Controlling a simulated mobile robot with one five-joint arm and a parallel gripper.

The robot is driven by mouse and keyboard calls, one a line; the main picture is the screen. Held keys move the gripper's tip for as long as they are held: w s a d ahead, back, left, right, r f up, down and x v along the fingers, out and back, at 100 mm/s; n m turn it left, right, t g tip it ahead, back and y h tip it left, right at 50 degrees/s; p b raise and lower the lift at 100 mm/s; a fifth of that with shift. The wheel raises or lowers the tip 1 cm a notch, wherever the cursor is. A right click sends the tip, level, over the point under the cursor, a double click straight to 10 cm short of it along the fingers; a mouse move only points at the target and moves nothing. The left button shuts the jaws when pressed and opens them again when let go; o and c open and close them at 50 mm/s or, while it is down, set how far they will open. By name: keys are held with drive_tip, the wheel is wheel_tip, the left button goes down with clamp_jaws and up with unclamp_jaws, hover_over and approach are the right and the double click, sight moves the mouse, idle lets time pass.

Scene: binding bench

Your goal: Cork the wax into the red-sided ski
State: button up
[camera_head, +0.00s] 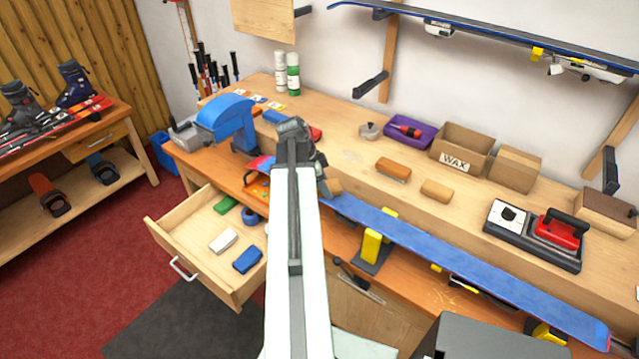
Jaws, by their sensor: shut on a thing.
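A long ski (460,258) lies blue base up across the bench supports. Red shows at its tip on the left and at its right end; its side edge is hard to make out. My gripper (323,182) is over the ski's left part, largely hidden behind my arm. It is shut on a small tan block (333,187), which looks like a cork, at the ski's surface. I cannot tell whether the block touches the base. Another tan block (437,191) and an orange-brown block with a grey underside (392,170) lie on the bench behind. I cannot make out any wax on the ski.
A drawer (190,262) is open with small blocks inside. A yellow-jawed support (372,247) holds the ski. A WAX box (462,150), purple tray (410,136) and red iron (562,228) stand at the back.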

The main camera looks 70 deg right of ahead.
drive_tip(key=shift+s+a, duration=0.15)
drive_tip(key=shift+s, duration=0.4)
drive_tip(key=shift+r+p, duration=0.4)
drive_tip(key=shift+p, duration=0.1)
wheel_tip(320, 180, up, 5)
drive_tip(key=p, duration=0.5)
wheel_tip(320, 180, up, 3)
drive_tip(key=p, duration=0.3)
drive_tip(key=shift+r, duration=0.15)
